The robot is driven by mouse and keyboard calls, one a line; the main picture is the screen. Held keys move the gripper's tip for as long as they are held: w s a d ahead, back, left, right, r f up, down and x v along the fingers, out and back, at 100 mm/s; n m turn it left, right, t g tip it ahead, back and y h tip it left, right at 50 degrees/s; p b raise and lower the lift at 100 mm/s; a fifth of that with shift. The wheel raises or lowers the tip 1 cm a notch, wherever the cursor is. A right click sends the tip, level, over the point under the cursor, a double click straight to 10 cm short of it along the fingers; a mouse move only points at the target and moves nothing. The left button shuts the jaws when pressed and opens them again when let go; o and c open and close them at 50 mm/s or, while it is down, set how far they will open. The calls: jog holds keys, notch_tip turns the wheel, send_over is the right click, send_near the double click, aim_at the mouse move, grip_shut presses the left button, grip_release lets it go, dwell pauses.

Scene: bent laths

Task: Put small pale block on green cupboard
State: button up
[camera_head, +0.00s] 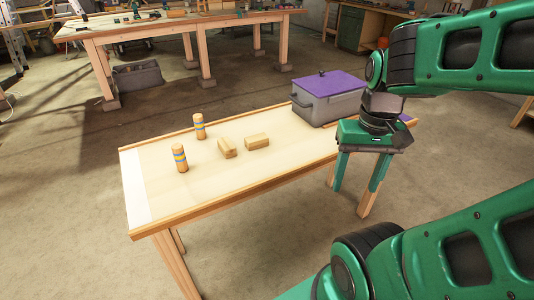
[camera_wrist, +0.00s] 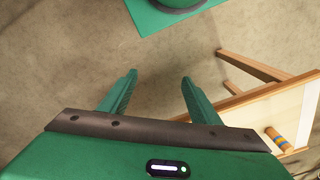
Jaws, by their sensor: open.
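Two pale wooden blocks lie on the table in the head view. One block (camera_head: 227,148) is left of the other block (camera_head: 257,142), with a small gap between them. I cannot tell which one the task names. A green cupboard (camera_head: 351,29) stands far off at the back, partly under a wooden bench top. My gripper (camera_head: 356,189) is open and empty, pointing down off the table's near right side, well to the right of the blocks. In the wrist view my gripper (camera_wrist: 158,79) has only floor between its fingers; no block shows there.
The table (camera_head: 200,197) has a raised wooden rim. A grey box with a purple lid (camera_head: 328,97) stands at the right end. One cylinder also shows in the wrist view (camera_wrist: 276,138). A workbench (camera_head: 160,29) stands behind.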

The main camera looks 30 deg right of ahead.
jog(key=w+d+f+n+t+h, duration=0.1)
jog(key=w+f, duration=0.1)
jog(key=w, duration=0.5)
jog(key=w+d+f+t+h, duration=0.1)
jog(key=w+d+f+t, duration=0.15)
jog(key=w, duration=0.55)
jog(key=n+t, duration=0.4)
jog(key=t, duration=0.2)
send_near(227, 145)
jog(key=s+d, duration=0.1)
jog(key=d, duration=0.2)
jog(key=s+d, duration=0.2)
jog(key=d, duration=0.1)
jog(key=s+d+f, duration=0.1)
jog(key=s+d, duration=0.1)
jog(key=d, duration=0.2)
jog(key=w+a+f+t, duration=0.1)
jog(key=a, duration=0.2)
jog(key=w+a+n+t+y, duration=0.1)
jog(key=w+a, duration=0.1)
jog(key=w+a+f+t, duration=0.1)
jog(key=w+a+t, duration=0.1)
jog(key=a, duration=0.1)
jog(key=shift+w+a+f+y, duration=0.1)
jog(key=shift+a+f+y, duration=0.2)
jog(key=shift+y, duration=0.1)
jog(key=x, duration=1)
jog(key=shift+w+f, duration=0.15)
jog(key=shift+w, duration=0.15)
jog(key=shift+c, duration=0.6)
